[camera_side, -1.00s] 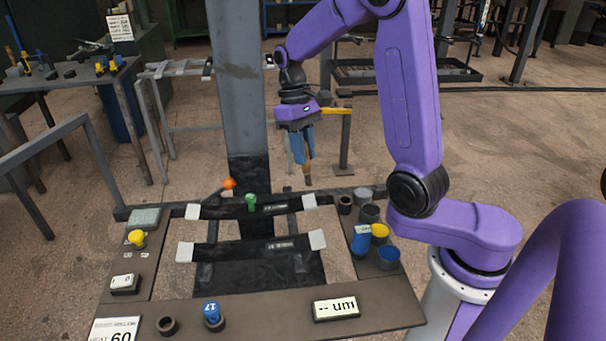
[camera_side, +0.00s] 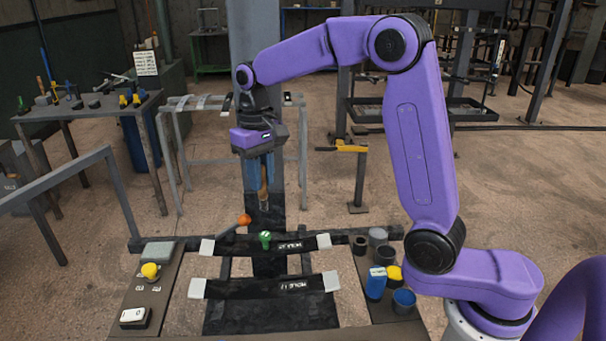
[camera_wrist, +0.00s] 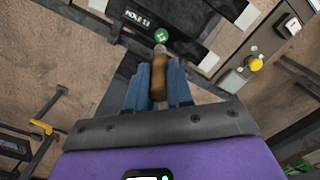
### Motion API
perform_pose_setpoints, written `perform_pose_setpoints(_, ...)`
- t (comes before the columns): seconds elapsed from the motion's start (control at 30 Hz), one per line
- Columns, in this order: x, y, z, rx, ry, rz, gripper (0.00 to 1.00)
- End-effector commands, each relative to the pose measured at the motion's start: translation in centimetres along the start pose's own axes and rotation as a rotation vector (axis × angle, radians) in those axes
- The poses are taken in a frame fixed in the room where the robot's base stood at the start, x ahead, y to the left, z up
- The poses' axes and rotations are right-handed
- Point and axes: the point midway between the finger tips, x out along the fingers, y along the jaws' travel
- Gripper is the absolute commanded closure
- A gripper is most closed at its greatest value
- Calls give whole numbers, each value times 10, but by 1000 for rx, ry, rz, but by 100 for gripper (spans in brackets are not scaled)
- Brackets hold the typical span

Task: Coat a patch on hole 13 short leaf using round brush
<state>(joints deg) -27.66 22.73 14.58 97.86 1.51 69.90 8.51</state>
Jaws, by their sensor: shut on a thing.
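My gripper (camera_side: 262,188) is shut on a brush with a brown wooden handle (camera_wrist: 169,82) and holds it upright, tip down. Its blue fingers flank the handle in the wrist view. The brush tip hangs above the farther black leaf (camera_side: 230,245), close over a green knob (camera_side: 265,238) on that leaf. The label seems to read hole 13, but the lettering is small. In the wrist view the tip overlaps the image beside the green knob (camera_wrist: 161,36); contact cannot be told. A nearer black leaf (camera_side: 250,289) has a label like hole 11. Both leaves have pale end blocks.
An orange ball knob (camera_side: 244,220) stands behind the leaf. Several cups stand on the right, with a blue container (camera_side: 376,282) and a blue cup (camera_side: 403,301). A yellow button (camera_side: 150,271) is on the left panel. A grey column (camera_side: 262,90) rises behind my gripper.

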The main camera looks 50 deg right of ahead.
Motion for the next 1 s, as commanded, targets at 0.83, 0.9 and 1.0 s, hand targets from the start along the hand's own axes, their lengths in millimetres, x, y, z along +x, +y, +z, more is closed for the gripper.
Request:
perform_pose_setpoints(0.83,29,-64,-22,-18,43,19,100)
perform_pose_setpoints(0.9,33,-64,-22,-18,43,19,100)
perform_pose_setpoints(1.0,37,-64,-22,-18,43,19,100)
